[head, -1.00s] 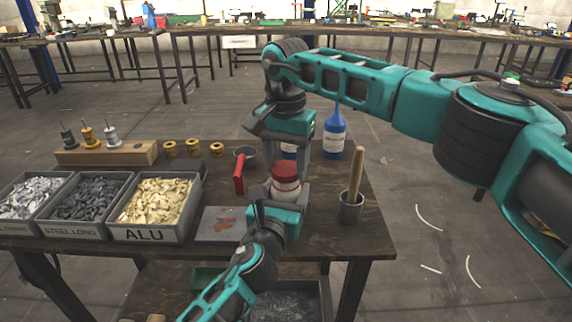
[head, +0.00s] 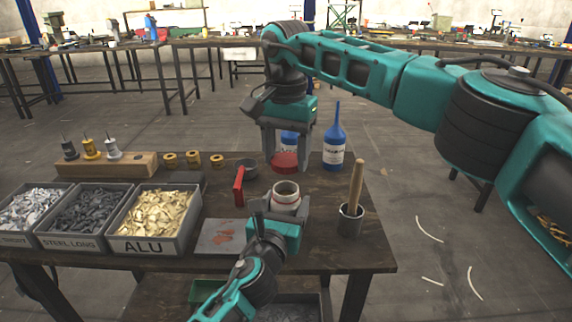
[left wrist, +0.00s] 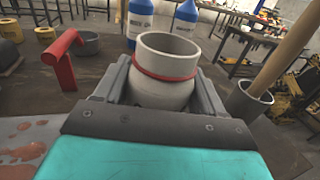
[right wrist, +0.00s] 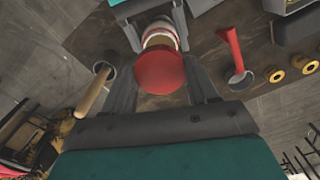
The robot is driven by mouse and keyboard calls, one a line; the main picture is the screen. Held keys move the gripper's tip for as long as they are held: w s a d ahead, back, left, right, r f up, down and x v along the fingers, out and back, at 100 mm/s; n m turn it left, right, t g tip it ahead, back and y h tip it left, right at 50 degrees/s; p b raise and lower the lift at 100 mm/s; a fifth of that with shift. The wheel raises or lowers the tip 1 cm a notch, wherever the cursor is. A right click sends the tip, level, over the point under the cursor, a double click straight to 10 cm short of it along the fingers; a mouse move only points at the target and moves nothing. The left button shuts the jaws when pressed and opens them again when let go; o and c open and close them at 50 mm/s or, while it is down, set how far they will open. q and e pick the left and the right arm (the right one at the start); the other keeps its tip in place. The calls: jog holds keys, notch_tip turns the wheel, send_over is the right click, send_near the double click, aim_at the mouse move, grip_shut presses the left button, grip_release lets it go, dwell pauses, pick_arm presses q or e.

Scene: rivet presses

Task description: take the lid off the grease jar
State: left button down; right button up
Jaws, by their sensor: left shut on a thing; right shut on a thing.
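The grease jar (head: 287,193) is a pale jar with a red band, standing open-topped on the workbench; it also shows in the left wrist view (left wrist: 167,75). My left gripper (head: 278,208) is shut on the jar body. The red lid (head: 285,163) is off the jar, held above and behind it. My right gripper (head: 287,145) is shut on the lid, its fingers pointing down. In the right wrist view the lid (right wrist: 160,72) hides part of the jar below it. The inside of the jar is mostly hidden.
A cup with a wooden-handled tool (head: 351,215) stands right of the jar. A red-handled tool (head: 239,187) is to its left. Blue bottles (head: 334,145) stand behind. Bins of rivets, including the ALU bin (head: 152,220), fill the bench's left side. A stained plate (head: 217,236) lies in front.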

pick_arm(q)
grip_release()
pick_arm(e)
jog(key=shift+r, duration=0.1)
pick_arm(q)
jog(key=shift+s+a, duration=0.15)
jog(key=shift+s, duration=0.45)
pick_arm(e)
jog(key=shift+r, duration=0.15)
jog(key=shift+r+p, duration=0.7)
jog(key=shift+p, duration=0.15)
pick_arm(q)
jog(key=v, duration=1.1)
